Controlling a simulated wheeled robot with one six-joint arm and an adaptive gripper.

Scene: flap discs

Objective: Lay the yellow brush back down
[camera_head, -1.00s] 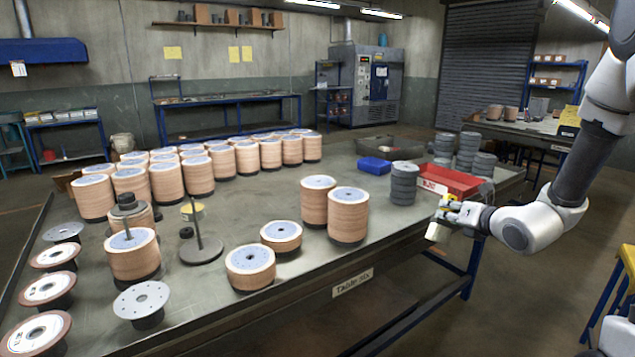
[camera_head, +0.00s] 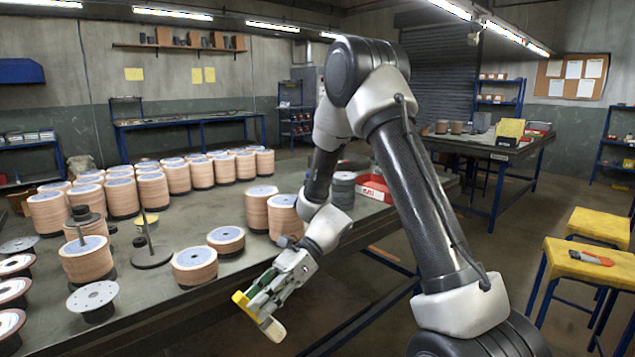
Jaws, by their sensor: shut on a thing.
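The yellow brush (camera_head: 241,301) is in my gripper (camera_head: 258,306). Only a small yellow part of it shows at the fingertips, and the fingers hide much of the rest. My gripper is shut on it and points down to the left. It is in front of the long table's (camera_head: 215,287) near edge, with the brush apart from the tabletop in the picture. How far it is from the edge is hard to tell.
Stacks of flap discs (camera_head: 194,265) stand along the near side of the table, with a spindle stand (camera_head: 151,257) among them. A red bin (camera_head: 376,188) is partly behind my arm. A yellow-topped stool (camera_head: 590,262) stands at right.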

